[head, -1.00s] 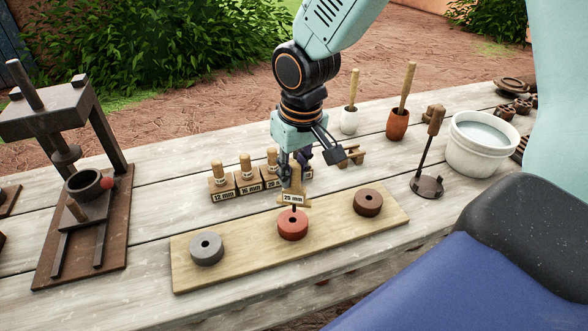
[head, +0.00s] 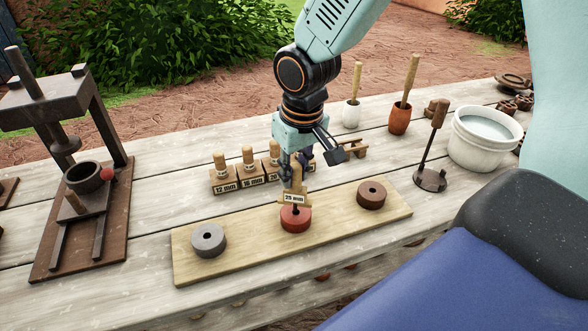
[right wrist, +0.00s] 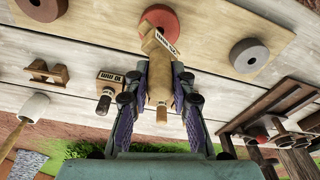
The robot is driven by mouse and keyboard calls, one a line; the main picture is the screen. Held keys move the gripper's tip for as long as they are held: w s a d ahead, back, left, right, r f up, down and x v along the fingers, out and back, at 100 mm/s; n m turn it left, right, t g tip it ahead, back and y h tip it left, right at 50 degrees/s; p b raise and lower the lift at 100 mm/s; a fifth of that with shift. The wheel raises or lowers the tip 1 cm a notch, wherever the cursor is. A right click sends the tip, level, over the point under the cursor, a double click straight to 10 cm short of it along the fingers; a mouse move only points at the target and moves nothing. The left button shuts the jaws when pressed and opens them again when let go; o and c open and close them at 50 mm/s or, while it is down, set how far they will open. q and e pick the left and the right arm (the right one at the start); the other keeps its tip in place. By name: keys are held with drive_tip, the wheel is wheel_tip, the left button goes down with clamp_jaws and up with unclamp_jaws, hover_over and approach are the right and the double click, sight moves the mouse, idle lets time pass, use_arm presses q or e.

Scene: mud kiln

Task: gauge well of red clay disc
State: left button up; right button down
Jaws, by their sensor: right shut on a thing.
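The red clay disc (head: 296,221) sits in the middle of a pale wooden board (head: 186,272), between a grey disc (head: 208,242) and a dark brown disc (head: 371,196). My right gripper (head: 296,166) is shut on a wooden gauge (head: 296,187) labelled 25 mm and holds it upright above the red disc. The gauge's lower end is at the disc's top and hides its well; I cannot tell whether it is inside. In the right wrist view the gauge (right wrist: 159,80) is between the fingers, with the red disc (right wrist: 158,18) just beyond. My left gripper is not in view.
Wooden gauges (head: 222,178) in labelled blocks, 12 mm and 16 mm among them, stand behind the board. A dark press (head: 75,115) stands left. A stamp-like tool (head: 430,178), a white bucket (head: 472,153) and two pots with wooden handles stand right.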

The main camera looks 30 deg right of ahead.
drive_tip(key=shift+d, duration=0.35)
drive_tip(key=shift+a, duration=0.25)
drive_tip(key=shift+d+p, duration=0.2)
drive_tip(key=shift+p, duration=0.1)
drive_tip(key=shift+a, duration=0.15)
drive_tip(key=shift+f, duration=0.1)
drive_tip(key=shift+f, duration=0.1)
idle(0.4)
